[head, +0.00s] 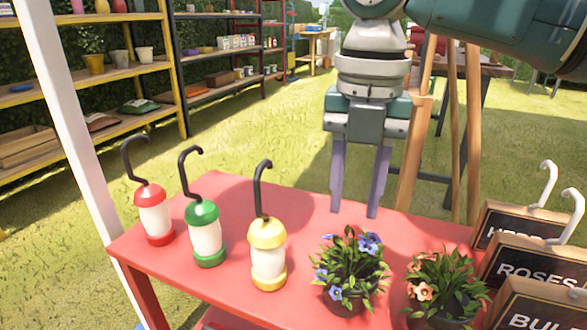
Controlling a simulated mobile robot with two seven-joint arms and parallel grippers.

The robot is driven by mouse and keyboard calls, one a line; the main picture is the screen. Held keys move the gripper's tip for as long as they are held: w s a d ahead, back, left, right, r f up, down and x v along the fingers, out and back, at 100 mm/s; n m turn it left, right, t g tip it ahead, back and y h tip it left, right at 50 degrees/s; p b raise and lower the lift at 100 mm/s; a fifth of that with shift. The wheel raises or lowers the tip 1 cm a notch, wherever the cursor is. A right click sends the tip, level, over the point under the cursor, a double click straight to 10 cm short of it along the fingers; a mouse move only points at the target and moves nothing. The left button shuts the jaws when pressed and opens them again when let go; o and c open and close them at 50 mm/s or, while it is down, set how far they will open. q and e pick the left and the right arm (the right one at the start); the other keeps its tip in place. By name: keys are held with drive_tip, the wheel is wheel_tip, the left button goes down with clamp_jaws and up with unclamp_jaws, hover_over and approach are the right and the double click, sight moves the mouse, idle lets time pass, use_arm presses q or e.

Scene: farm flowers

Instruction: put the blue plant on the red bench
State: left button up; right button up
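The blue plant (349,276), a dark pot with green leaves and blue flowers, stands upright on a red bench-like table (310,212) near its front, right of the middle. My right gripper (354,213) comes down from the top with its two purple-grey fingers apart and nothing between them. It is behind the blue plant in the picture, near the table's far edge, and does not touch the plant. How high its tips are above the table is hard to tell. My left gripper is not in view.
Red (154,213), green (205,233) and yellow (267,254) hooked lanterns stand left of the plant. An orange-flowered plant (445,285) stands close on its right, then several wooden signs (525,268). A wooden easel (413,150) stands behind. Shelves (125,125) line the back left.

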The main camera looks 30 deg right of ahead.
drive_tip(key=s+a+f+m+t+y, duration=0.1)
drive_tip(key=s+a+f+m+y, duration=0.1)
drive_tip(key=s+a+f+m, duration=0.85)
drive_tip(key=s+d+r+m+t+h, duration=0.1)
drive_tip(key=s+d+m, duration=0.5)
drive_tip(key=m, duration=0.9)
drive_tip(key=s+r+t, duration=0.1)
drive_tip(key=s, duration=0.2)
drive_tip(key=shift+s+r+h, duration=0.15)
drive_tip(key=shift+s+h, duration=0.15)
drive_tip(key=shift+h, duration=0.1)
drive_tip(key=shift+d+m, duration=0.1)
drive_tip(key=shift+m, duration=0.15)
